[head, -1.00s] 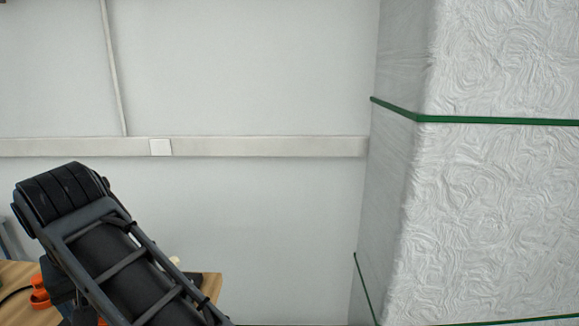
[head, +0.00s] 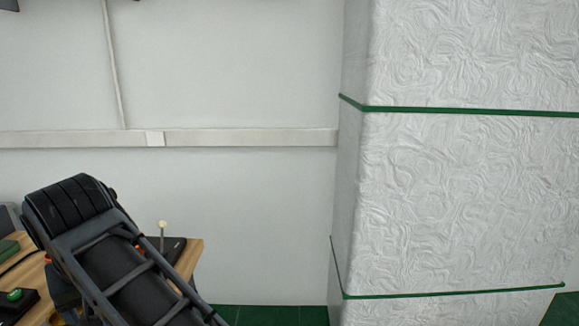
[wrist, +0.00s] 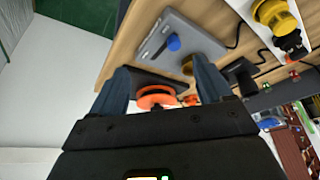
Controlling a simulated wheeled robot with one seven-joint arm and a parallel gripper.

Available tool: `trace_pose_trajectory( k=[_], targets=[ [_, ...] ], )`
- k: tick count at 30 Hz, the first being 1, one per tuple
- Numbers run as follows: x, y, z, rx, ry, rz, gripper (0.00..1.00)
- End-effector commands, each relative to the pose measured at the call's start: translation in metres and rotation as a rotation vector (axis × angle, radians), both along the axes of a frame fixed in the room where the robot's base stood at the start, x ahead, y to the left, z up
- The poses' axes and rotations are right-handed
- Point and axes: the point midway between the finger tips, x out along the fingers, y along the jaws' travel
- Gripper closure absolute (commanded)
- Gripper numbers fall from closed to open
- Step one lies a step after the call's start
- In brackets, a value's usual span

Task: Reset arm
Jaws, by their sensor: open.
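My gripper (wrist: 163,95) shows in the wrist view with its two fingers spread apart, open, and nothing is held between them. Beyond the fingertips lies a wooden table (wrist: 130,45) with several devices on it. An orange round part (wrist: 156,97) appears between the fingers, on the far side of them. In the head view my black arm crosses the lower left, and the gripper itself is not visible there.
The table corner (head: 190,258) shows at lower left in the head view, with a black device with a white-tipped stick (head: 163,240) and a green button box (head: 15,297). A large white wrapped block (head: 460,180) with green straps stands at right. Green floor (head: 270,315) lies between.

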Motion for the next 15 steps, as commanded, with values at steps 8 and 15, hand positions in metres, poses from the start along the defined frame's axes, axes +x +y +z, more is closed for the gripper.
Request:
trace_pose_trajectory(
  k=[8, 15],
  targets=[
    [-0.004, -0.01, -0.032, 0.053, 0.008, -0.008, 0.21],
    [-0.011, -0.027, -0.073, 0.132, 0.014, -0.033, 0.21]
  ],
)
